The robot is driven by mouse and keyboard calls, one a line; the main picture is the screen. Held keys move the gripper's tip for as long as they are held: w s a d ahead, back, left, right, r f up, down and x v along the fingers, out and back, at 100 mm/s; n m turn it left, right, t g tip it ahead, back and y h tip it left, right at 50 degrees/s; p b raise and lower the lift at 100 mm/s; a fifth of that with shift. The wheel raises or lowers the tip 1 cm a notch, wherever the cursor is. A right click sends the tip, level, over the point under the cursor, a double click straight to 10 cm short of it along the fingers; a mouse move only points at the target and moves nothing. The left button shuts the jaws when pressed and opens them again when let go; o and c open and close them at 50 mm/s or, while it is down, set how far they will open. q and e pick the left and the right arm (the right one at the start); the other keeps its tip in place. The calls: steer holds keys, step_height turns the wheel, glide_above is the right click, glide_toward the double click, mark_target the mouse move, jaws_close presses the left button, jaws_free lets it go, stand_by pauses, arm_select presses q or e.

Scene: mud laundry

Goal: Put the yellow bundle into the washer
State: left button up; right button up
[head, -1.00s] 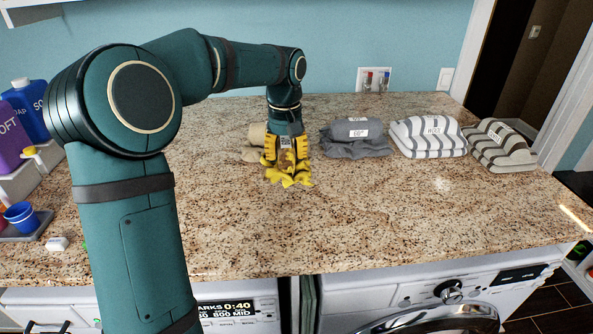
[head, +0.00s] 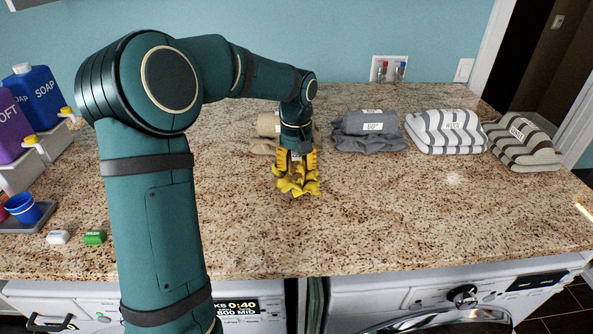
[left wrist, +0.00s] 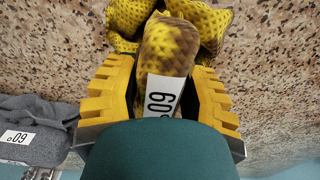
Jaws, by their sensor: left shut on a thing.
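The yellow bundle (head: 297,184) is on or just above the granite counter, below my left gripper (head: 297,160). In the left wrist view the yellow bundle (left wrist: 168,45) has brown stains and a white tag reading 60. It sits between the yellow fingers of my left gripper (left wrist: 160,95), which is shut on it. Two front-loading machines stand under the counter, a left one (head: 110,305) with a lit display and a right one (head: 400,295) with a round door partly in view. Which is the washer I cannot tell. My right gripper is not in view.
A beige bundle (head: 267,125) is close behind my left gripper. A grey bundle (head: 368,138) and two striped bundles (head: 447,138) (head: 522,150) lie to the right. Soap bottles (head: 38,95) and a blue cup (head: 23,208) stand at left. The front right counter is clear.

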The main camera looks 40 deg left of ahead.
arm_select(q)
steer(key=shift+f, duration=1.15)
steer(key=shift+f, duration=0.1)
steer(key=o, duration=1.1)
